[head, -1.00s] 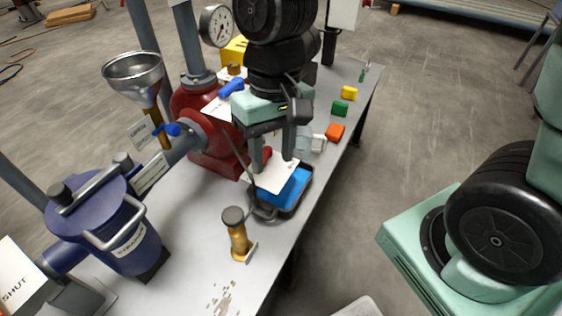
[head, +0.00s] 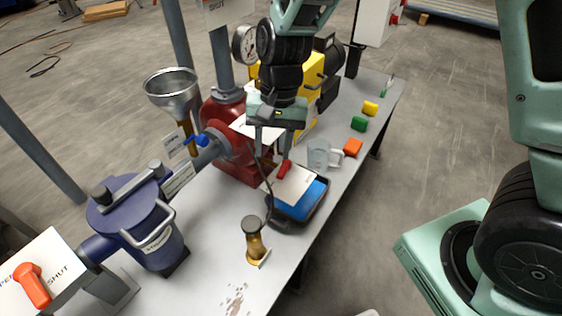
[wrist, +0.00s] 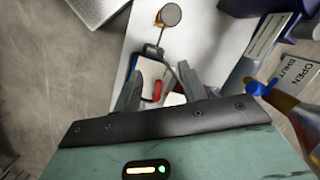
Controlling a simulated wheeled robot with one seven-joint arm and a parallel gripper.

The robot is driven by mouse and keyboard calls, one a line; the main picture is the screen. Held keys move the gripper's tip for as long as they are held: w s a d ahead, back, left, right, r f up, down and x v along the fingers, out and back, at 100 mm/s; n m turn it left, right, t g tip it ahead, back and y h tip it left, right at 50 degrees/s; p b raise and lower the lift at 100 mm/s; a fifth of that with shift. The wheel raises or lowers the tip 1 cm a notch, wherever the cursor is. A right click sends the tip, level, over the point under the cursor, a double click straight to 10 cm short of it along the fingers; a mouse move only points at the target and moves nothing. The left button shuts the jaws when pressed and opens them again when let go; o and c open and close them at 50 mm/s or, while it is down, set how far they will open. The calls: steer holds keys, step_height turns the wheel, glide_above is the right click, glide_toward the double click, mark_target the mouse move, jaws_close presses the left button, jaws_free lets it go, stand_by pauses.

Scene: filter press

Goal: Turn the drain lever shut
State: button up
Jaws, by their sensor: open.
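A short red lever (head: 284,169) stands on a white plate (head: 295,187) over the black tray (head: 316,204) with a blue inside. I take it as the drain lever; its lettering is not readable. In the wrist view the red lever (wrist: 157,90) shows between the fingers, beyond their tips. My gripper (head: 278,150) is open and empty, above and behind the lever in the head view. Its fingers (wrist: 160,76) do not appear to touch the lever. A red pump body (head: 228,150) stands just left of it.
A brass post (head: 254,242) stands in front of the tray, a clear jug (head: 318,155) behind it. The blue strainer (head: 140,225), steel funnel (head: 172,90) and an orange lever on an OPEN/SHUT plate (head: 32,285) are left. Colored blocks (head: 360,124) line the right edge.

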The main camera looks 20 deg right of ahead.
mark_target(279, 176)
steer(key=w+d+f+m+t+h+p, duration=0.1)
steer(key=w+d+f+m+h+p, duration=0.25)
steer(key=w, duration=0.55)
steer(key=shift+m+y, duration=0.45)
steer(key=shift+y, duration=0.4)
steer(key=f, duration=0.5)
steer(key=f+p, duration=0.1)
steer(key=f, duration=0.5)
steer(key=d+f+p, duration=0.1)
steer(key=f, duration=0.5)
steer(key=shift+c, duration=0.3)
jaws_close()
